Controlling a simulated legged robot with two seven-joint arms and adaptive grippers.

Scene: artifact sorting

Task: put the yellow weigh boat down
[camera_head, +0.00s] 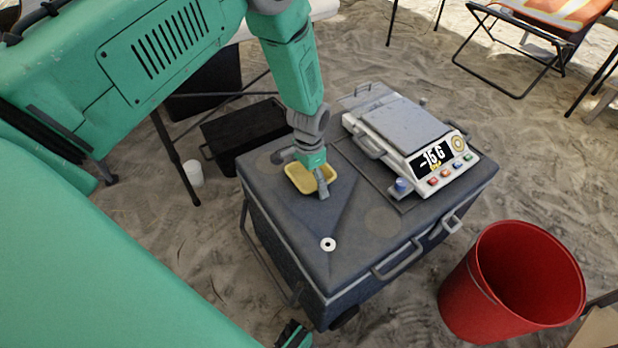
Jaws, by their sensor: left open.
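The yellow weigh boat (299,178) is a small shallow dish at the back left of the dark blue-grey case lid (345,215). It appears to rest on the lid. My left gripper (303,174) comes down over it from above and is open. One finger is at the boat's far left side and the other at its near right side. The gripper hides part of the boat, and I cannot tell whether the fingers touch it.
A small white ring (328,244) lies on the lid's front. A red bucket (460,300) stands at right on the sand. A black box (240,135) and white cup (193,172) are behind left.

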